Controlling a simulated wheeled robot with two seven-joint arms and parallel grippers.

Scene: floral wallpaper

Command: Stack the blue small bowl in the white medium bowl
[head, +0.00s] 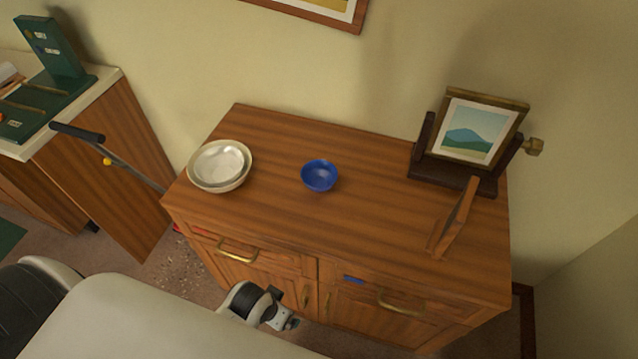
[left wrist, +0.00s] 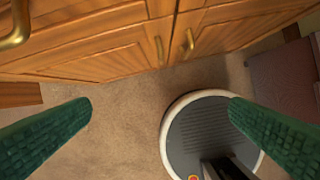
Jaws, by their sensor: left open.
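The small blue bowl (head: 319,177) stands upright on the wooden cabinet top, near its middle in the head view. My right gripper is not in view.
The cabinet top (head: 370,235) is clear around the blue bowl. A framed picture on a dark stand (head: 470,135) and a leaning wooden piece (head: 455,218) stand at its right. Brass handles (head: 238,252) stick out in front. Another counter (head: 105,85) stands at the left.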

